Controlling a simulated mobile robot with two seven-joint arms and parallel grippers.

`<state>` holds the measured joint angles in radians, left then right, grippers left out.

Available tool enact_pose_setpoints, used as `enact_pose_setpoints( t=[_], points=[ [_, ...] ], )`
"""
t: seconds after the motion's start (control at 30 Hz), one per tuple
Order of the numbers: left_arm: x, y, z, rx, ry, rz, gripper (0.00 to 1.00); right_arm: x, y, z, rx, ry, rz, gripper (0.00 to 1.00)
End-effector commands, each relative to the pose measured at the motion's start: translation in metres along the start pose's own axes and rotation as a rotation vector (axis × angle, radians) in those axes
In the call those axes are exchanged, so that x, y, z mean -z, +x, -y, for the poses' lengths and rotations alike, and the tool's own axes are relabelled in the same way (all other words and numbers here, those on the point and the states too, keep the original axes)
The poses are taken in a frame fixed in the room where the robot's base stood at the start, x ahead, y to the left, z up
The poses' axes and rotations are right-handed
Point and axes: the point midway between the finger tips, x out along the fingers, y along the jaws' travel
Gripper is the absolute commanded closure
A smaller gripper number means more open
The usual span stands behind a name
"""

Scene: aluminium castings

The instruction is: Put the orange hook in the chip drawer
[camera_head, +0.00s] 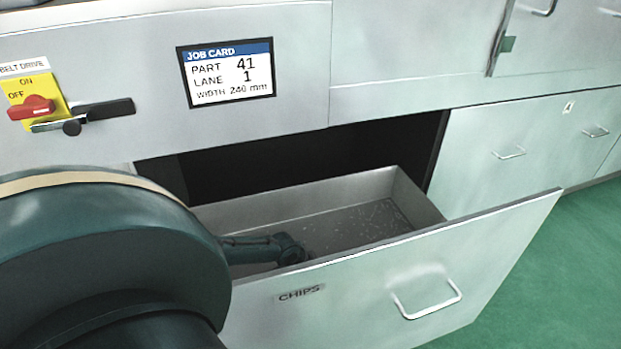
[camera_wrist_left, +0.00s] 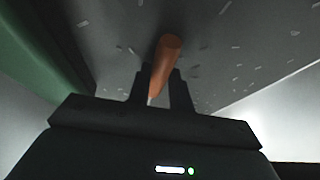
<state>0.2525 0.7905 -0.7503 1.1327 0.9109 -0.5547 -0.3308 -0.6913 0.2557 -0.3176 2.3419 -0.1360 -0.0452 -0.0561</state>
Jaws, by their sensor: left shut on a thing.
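The chip drawer (camera_head: 390,265), labelled CHIPS, stands pulled open with bright flecks scattered on its floor. My left arm comes in from the left, and its dark end reaches down into the drawer behind the front panel; the fingertips are hidden there in the head view. In the left wrist view my left gripper (camera_wrist_left: 163,88) is shut on the orange hook (camera_wrist_left: 168,50), of which a rounded orange length shows between and beyond the fingers. The flecked drawer floor lies behind the hook; whether the hook touches it I cannot tell. My right gripper is not in view.
A job card (camera_head: 226,73) is on the cabinet face above the drawer. A belt drive switch (camera_head: 32,108) with a red knob and a black handle (camera_head: 100,112) are at the left. Closed drawers (camera_head: 525,150) are at the right. Green floor (camera_head: 560,270) is clear at the lower right.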

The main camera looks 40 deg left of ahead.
Motion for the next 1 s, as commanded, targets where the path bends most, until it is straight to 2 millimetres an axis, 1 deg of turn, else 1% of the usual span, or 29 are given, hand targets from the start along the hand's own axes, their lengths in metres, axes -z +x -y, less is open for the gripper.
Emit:
enact_pose_setpoints(
  t=[0.1, 0.13, 0.2, 0.23, 0.47, 0.57, 0.67, 0.9, 1.0],
  points=[
    [-0.002, 0.004, -0.001, 0.0, 0.0, 0.0, 1.0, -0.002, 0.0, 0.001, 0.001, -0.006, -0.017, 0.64],
    [-0.002, 0.003, -0.001, 0.0, 0.0, 0.001, 0.77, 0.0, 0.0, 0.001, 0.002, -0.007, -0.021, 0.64],
    [-0.002, 0.003, -0.001, -0.001, 0.0, 0.001, 0.72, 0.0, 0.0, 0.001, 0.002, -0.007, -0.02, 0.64],
    [-0.002, 0.003, -0.001, -0.001, 0.0, 0.001, 0.7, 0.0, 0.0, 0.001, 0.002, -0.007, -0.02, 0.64],
    [-0.002, 0.003, -0.002, -0.003, 0.0, 0.002, 0.7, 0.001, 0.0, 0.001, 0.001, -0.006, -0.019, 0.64],
    [0.0, -0.002, -0.001, -0.003, 0.0, 0.002, 0.7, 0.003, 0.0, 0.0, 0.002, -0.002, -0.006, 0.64],
    [0.0, -0.017, -0.001, -0.003, 0.001, 0.003, 0.7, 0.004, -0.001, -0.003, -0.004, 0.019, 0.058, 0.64],
    [0.001, -0.071, 0.0, -0.002, 0.004, 0.004, 0.7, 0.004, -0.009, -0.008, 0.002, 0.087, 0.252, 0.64],
    [0.001, -0.091, 0.0, -0.002, 0.002, 0.003, 0.7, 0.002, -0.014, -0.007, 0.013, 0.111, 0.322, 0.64]
  ],
)
